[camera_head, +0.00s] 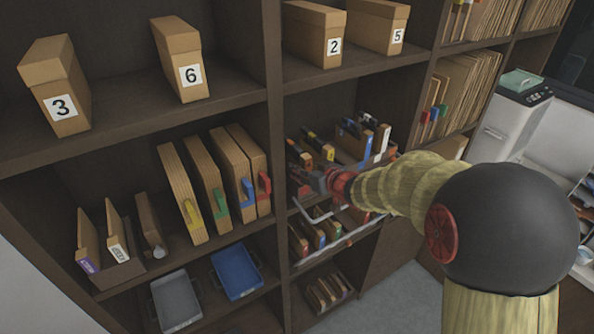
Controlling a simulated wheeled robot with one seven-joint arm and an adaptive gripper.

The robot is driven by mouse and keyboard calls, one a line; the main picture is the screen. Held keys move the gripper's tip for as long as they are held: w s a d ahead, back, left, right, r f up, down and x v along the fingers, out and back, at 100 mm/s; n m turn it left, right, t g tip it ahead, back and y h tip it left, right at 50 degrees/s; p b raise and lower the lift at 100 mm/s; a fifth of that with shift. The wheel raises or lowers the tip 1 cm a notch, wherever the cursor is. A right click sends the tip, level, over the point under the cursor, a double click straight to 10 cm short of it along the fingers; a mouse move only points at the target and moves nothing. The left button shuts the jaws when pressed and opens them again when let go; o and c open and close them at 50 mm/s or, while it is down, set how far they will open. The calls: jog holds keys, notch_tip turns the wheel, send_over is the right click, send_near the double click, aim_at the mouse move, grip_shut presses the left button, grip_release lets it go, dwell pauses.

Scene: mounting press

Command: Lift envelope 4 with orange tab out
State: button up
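My gripper (305,180) is at the middle compartment of the shelf, with its dark fingers pointing left among envelopes and a wire rack. It is small and partly merged with the things behind it, so I cannot tell whether it is open or shut. Just above it stand brown envelopes with orange or red-brown edges (304,159). I cannot read a number 4 on any of them, and I cannot make out which has the orange tab. My arm comes in from the right and hides part of that compartment.
Numbered boxes, such as box 3 (58,88) and box 6 (181,62), stand on the upper shelf. Envelopes with yellow, green, blue and red tabs (193,208) stand left of my gripper. A grey tray (176,300) and blue tray (237,272) sit below. A white machine (508,118) stands right.

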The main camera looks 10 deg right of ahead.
grip_shut()
dwell(0.6)
